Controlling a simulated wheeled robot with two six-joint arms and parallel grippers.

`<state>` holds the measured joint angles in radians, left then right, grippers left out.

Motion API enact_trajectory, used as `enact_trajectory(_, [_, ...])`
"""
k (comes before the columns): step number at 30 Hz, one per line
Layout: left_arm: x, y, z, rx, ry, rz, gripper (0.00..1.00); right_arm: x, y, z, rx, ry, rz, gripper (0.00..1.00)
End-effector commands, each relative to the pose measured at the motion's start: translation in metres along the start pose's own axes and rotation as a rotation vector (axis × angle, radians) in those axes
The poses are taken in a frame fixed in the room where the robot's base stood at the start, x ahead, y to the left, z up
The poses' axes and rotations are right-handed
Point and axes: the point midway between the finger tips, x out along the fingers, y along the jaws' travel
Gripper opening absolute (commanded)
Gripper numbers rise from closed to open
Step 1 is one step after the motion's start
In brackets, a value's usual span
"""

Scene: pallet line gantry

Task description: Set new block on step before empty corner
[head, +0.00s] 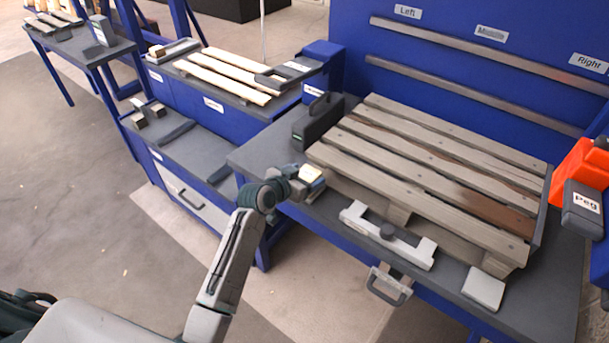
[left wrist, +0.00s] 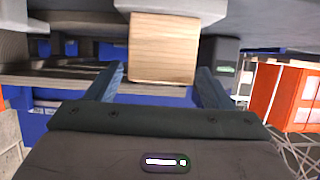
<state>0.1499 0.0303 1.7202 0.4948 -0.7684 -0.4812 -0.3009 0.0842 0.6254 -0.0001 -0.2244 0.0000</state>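The new block (head: 311,174), pale wood, is between the fingers of my left gripper (head: 307,185) at the left front edge of the table. In the left wrist view the block (left wrist: 163,48) shows its grained face, with one finger of the left gripper (left wrist: 160,82) close against each side. The slatted pallet (head: 430,175) lies on the table just right of the gripper. A middle block (head: 398,214) shows under its front board; the space under its near left corner is partly hidden. I cannot clearly pick out the step. My right gripper is not in view.
A dark box-shaped tool (head: 316,122) stands at the pallet's back left.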

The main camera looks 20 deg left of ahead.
Motion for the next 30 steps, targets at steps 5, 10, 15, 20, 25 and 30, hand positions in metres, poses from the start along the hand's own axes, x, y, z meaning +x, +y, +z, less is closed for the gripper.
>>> enact_trajectory(5, [0.0, 0.0, 0.0, 0.0, 0.0, 0.0, 0.74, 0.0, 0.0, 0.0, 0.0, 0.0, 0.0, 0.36])
enact_trajectory(10, [-0.008, -0.001, -0.001, 0.001, -0.001, -0.001, 0.74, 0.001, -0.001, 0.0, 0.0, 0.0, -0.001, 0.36])
enact_trajectory(15, [-0.037, -0.001, 0.0, 0.003, -0.001, -0.001, 0.74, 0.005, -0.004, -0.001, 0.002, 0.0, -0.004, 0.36])
enact_trajectory(20, [-0.072, -0.001, 0.0, 0.004, 0.0, -0.001, 0.74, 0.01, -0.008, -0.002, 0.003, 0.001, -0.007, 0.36])
enact_trajectory(25, [-0.102, -0.001, 0.0, 0.004, -0.001, -0.001, 0.74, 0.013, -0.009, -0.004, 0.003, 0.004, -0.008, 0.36])
enact_trajectory(30, [-0.118, 0.0, -0.001, 0.002, 0.0, 0.0, 0.74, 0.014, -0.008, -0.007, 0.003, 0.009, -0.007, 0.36])
